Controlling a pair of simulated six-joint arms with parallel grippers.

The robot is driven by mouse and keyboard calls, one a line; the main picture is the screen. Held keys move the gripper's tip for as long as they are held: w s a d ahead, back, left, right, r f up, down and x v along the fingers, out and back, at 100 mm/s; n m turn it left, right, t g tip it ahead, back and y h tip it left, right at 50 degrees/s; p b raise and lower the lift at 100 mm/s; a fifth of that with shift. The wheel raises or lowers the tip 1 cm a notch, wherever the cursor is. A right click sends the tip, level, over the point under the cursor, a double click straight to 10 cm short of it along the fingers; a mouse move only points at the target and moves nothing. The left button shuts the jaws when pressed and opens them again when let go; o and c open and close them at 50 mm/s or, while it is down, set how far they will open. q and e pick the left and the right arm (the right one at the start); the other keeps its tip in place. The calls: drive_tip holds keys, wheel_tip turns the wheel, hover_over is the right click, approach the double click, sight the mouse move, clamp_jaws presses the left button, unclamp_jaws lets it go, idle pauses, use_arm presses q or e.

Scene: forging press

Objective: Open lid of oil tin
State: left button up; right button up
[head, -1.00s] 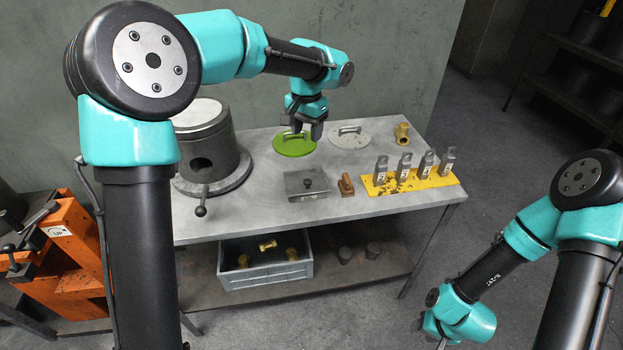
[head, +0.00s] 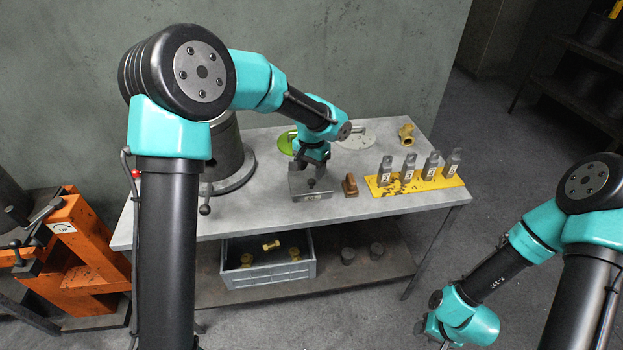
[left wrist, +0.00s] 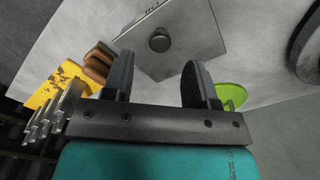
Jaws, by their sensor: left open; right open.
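The oil tin is a flat grey box (head: 314,192) on the bench top, with a small dark knob (head: 311,183) on its lid. In the left wrist view the lid (left wrist: 185,25) lies flat and the dark round knob (left wrist: 159,40) stands out just beyond the fingers. My left gripper (head: 309,167) is open and empty, above the tin's back edge; its two dark fingers (left wrist: 158,85) point toward the knob without touching it. My right gripper (head: 440,342) is low at the right, away from the bench, and its fingers are mostly hidden.
A brown wooden-looking block (head: 350,186) stands right of the tin. A yellow rack (head: 412,183) with several grey stamps is further right. The green disc (head: 285,143) and dark cylinder (head: 229,150) are behind and left. A grey crate (head: 268,276) sits on the lower shelf.

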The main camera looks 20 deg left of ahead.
sight(312, 181)
use_arm(q)
drive_tip(key=shift+f, duration=2.25)
clamp_jaws()
